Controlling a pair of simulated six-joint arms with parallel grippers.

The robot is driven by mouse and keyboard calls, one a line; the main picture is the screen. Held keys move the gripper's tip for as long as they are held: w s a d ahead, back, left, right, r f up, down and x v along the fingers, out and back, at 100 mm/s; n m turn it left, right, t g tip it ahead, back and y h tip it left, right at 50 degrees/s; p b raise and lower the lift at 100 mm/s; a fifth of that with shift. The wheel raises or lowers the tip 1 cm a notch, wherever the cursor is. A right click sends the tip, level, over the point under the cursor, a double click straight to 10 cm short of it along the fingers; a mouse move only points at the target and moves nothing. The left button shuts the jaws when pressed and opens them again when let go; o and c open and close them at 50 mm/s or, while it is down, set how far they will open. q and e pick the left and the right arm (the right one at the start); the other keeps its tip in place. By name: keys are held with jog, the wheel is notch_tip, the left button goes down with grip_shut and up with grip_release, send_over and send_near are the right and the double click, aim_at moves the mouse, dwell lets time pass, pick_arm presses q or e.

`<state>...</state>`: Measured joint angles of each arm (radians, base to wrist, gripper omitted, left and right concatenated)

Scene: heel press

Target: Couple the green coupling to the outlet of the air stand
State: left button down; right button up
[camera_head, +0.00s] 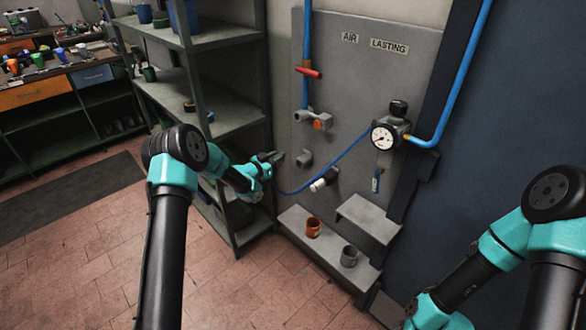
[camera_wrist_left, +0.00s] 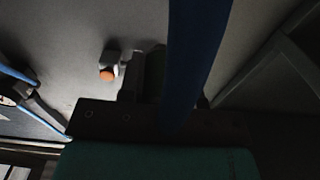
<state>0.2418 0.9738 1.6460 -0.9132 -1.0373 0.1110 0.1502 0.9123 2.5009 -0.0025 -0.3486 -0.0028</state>
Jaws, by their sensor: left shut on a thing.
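My left gripper (camera_head: 268,160) is shut on the green coupling (camera_head: 277,157), in front of the panel of the air stand (camera_head: 345,75). In the left wrist view the coupling (camera_wrist_left: 155,68) is dark and partly hidden by the blue hose (camera_wrist_left: 197,60). A grey fitting with an orange face (camera_head: 322,122), which looks like the outlet, sits under the blue pipe with a red handle. It also shows in the left wrist view (camera_wrist_left: 108,73). The coupling is apart from it, lower and to the left. My right gripper is out of view; only its arm shows.
A grey stub (camera_head: 304,159) juts from the panel near the coupling. The blue hose (camera_head: 345,150) droops from near the gauge (camera_head: 383,137). A white-ended fitting (camera_head: 319,185) is below. Orange (camera_head: 313,228) and grey (camera_head: 349,256) cups stand on the ledge. A shelf rack (camera_head: 225,115) stands left.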

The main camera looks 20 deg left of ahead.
aim_at(277, 155)
pick_arm(q)
notch_tip(277, 155, up, 14)
jog(key=shift+r, duration=0.15)
dwell(1.7)
jog(key=shift+w+d, duration=0.1)
jog(key=shift+w, duration=0.2)
jog(key=shift+x, duration=2.2)
jog(key=shift+x, duration=1.45)
dwell(1.3)
jog(key=c, duration=0.7)
grip_release()
jog(key=shift+c, duration=0.2)
